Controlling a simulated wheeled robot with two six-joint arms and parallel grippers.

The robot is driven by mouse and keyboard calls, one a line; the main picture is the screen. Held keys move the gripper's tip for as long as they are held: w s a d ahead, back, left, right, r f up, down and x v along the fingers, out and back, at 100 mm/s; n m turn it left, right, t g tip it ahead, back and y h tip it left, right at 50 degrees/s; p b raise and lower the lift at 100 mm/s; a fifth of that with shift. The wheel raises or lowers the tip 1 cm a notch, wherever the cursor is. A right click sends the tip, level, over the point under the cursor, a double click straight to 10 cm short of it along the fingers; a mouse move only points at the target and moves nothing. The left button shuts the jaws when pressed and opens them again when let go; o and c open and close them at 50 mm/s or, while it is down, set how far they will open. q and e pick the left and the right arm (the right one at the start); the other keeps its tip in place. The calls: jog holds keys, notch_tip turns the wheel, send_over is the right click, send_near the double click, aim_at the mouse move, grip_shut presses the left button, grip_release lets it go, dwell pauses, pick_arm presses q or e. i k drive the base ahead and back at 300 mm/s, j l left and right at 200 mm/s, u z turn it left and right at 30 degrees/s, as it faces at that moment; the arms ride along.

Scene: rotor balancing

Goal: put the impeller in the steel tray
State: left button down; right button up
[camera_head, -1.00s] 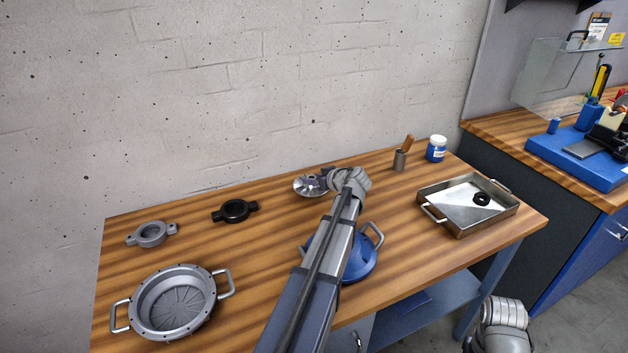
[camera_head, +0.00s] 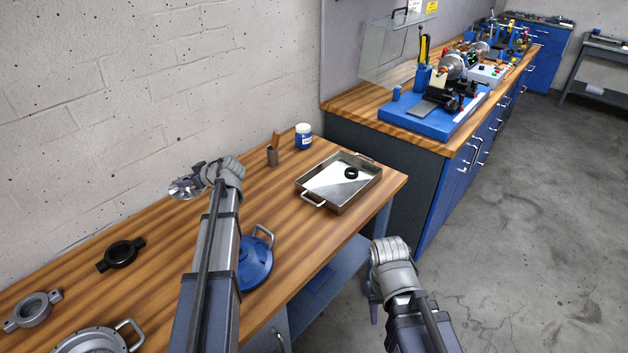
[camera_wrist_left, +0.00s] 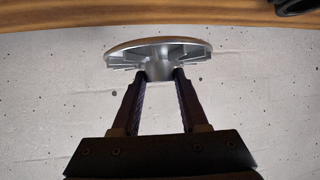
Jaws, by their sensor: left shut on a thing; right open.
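The impeller, a silver finned disc (camera_head: 184,187), is at the tip of my left gripper (camera_head: 197,178) at the back of the wooden bench. In the left wrist view the impeller (camera_wrist_left: 160,52) sits between the fingertips of my left gripper (camera_wrist_left: 160,76), which is shut on its hub. The steel tray (camera_head: 325,203) is a shallow rectangular tray with two handles on the right part of the bench, right of my left gripper. A black ring (camera_head: 351,173) lies in it. My right gripper (camera_head: 374,300) is beyond the bench's front edge, mostly hidden by its wrist, open and apart from the tray.
A blue domed part (camera_head: 256,262) sits beside my left arm. A black housing (camera_head: 121,253) and grey housing (camera_head: 33,310) lie at left.

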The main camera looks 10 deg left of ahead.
aim_at(331, 191)
jog(key=i+l+u, duration=0.15)
jog(key=i+l, duration=0.25)
jog(key=i+l+u, duration=0.2)
jog(key=i+l, duration=0.15)
jog(key=l, duration=0.2)
